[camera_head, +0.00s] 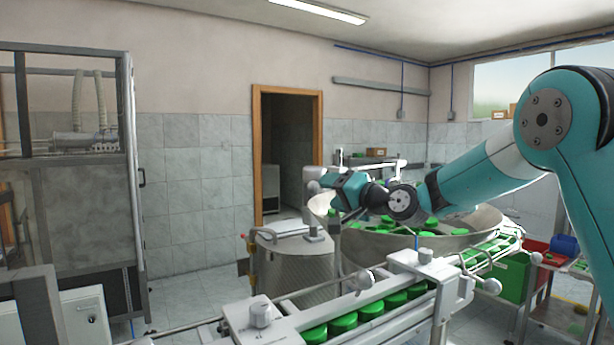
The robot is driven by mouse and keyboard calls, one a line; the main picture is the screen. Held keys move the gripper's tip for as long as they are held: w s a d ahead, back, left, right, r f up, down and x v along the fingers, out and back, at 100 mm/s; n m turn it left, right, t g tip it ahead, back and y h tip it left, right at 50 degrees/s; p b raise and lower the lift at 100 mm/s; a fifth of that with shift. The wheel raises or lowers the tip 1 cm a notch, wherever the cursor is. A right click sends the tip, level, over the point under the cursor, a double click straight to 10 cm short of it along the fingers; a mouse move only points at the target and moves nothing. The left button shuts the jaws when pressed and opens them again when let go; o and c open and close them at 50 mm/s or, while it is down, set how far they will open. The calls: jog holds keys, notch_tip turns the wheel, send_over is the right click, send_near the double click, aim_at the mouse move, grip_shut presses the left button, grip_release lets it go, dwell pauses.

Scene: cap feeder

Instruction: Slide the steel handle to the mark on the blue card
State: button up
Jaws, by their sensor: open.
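My gripper (318,188) is at the left end of my teal arm, small and partly hidden by the wrist. It is open, over the left rim of the big steel bowl (460,240) and above the conveyor. I cannot tell whether anything stands between its fingers. A small grey upright fitting (313,222) stands on the drum just below it; I cannot tell whether this is the steel handle. I cannot make out the blue card or its mark.
Green caps (343,322) sit in a row in the conveyor track (385,325), between rails with knobbed clamps (261,311). A perforated steel drum (298,268) stands behind it. A framed machine (75,190) is at left, and a green bin (510,277) at right. Open floor lies left of the drum.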

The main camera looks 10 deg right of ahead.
aim_at(308, 187)
jog(key=p+x, duration=0.4)
jog(key=x, duration=0.4)
jog(key=shift+w+a, duration=0.15)
jog(key=shift+w, duration=0.05)
